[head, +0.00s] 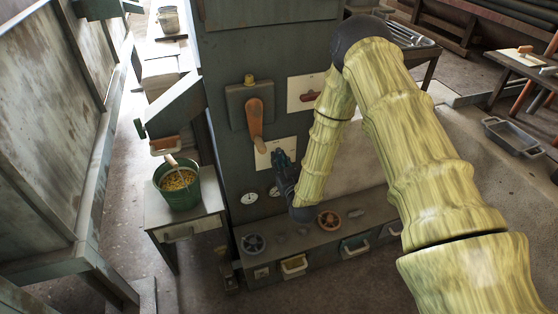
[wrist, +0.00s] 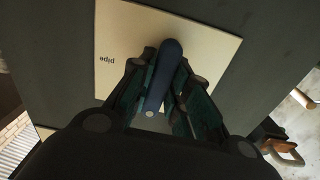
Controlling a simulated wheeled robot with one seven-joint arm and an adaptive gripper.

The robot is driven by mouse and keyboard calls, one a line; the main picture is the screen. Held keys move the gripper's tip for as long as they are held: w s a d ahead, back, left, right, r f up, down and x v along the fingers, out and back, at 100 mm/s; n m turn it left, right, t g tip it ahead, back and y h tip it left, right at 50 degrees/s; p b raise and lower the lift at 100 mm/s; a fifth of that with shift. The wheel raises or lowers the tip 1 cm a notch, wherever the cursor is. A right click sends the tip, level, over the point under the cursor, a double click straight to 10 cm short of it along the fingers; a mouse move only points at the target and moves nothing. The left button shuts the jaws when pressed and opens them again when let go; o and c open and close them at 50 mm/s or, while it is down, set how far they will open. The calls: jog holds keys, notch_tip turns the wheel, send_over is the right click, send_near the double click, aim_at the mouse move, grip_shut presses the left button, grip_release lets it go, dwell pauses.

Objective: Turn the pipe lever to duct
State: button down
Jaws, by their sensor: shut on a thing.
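The pipe lever (wrist: 172,60) is a dark blue handle on a cream placard (wrist: 215,55) marked "pipe", with the word upside down in the wrist view. No "duct" word is readable. My gripper (wrist: 160,92) is shut on the lever, with one finger on each side of it. In the head view my gripper (head: 281,160) is at the front of the dark cabinet, over the right part of the same placard (head: 270,148). The lever is hidden there behind my gripper.
An orange lever (head: 256,122) hangs above left of my gripper, and another placard (head: 307,93) with a dark red handle is above right. A green bucket (head: 178,188) stands on a side table.

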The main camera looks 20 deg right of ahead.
jog(key=shift+f, duration=0.2)
jog(key=shift+s, duration=0.1)
jog(key=c, duration=1.4)
grip_release()
jog(key=shift+r, duration=0.1)
jog(key=shift+o, duration=0.2)
jog(key=s, duration=1.2)
jog(key=shift+d, duration=0.2)
